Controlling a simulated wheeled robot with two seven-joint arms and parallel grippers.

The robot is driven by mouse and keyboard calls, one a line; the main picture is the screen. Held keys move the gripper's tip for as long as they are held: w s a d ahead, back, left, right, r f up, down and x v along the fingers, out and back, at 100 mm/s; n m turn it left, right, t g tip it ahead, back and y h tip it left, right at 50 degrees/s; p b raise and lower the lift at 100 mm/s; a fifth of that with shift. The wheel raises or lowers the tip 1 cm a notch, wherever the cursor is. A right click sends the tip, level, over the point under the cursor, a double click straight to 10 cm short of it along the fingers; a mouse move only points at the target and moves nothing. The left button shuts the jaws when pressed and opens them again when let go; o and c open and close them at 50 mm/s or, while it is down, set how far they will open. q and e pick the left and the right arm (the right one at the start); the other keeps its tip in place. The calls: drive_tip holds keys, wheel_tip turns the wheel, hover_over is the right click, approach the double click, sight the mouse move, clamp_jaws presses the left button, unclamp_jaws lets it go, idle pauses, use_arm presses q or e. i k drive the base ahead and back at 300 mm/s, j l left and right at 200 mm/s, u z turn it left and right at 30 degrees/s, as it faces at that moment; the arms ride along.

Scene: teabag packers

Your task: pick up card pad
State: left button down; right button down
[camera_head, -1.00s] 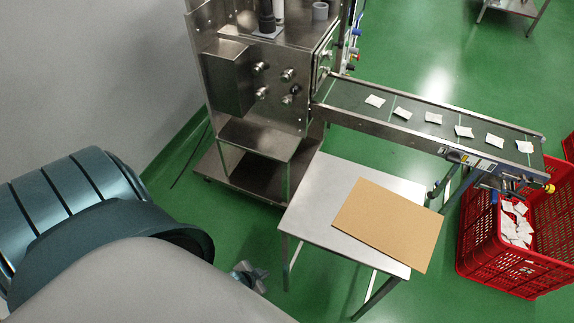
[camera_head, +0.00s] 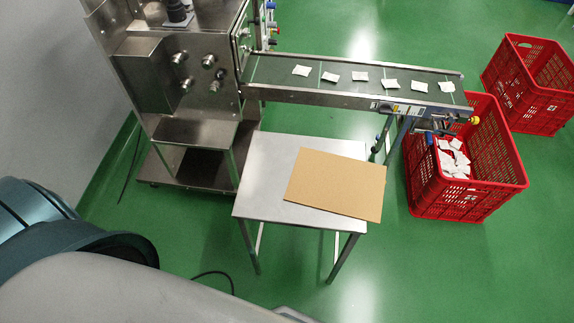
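The card pad (camera_head: 336,184) is a flat brown sheet. It lies on the right part of a small metal table (camera_head: 262,180), and its right end reaches past the table's right edge. One of my arms fills the lower left of the picture, well short of the table. Neither gripper shows in the head view.
A steel machine (camera_head: 175,80) stands behind the table on the left. Its conveyor (camera_head: 350,84) carries several white teabags to the right. A red crate (camera_head: 470,200) with teabags stands under the conveyor's end, and another red crate (camera_head: 530,85) stands behind it. Green floor is clear in front.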

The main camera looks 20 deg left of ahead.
sight(350, 188)
drive_tip(key=i+l, duration=0.15)
drive_tip(key=l, duration=0.2)
drive_tip(key=i+l, duration=0.1)
drive_tip(key=l, duration=0.25)
drive_tip(key=i+l, duration=0.15)
drive_tip(key=l, duration=0.2)
drive_tip(key=i+l, duration=0.1)
drive_tip(key=l, duration=0.25)
drive_tip(key=i+l, duration=0.15)
drive_tip(key=l, duration=0.2)
drive_tip(key=i+l, duration=0.1)
drive_tip(key=l, duration=0.25)
drive_tip(key=u, duration=2.45)
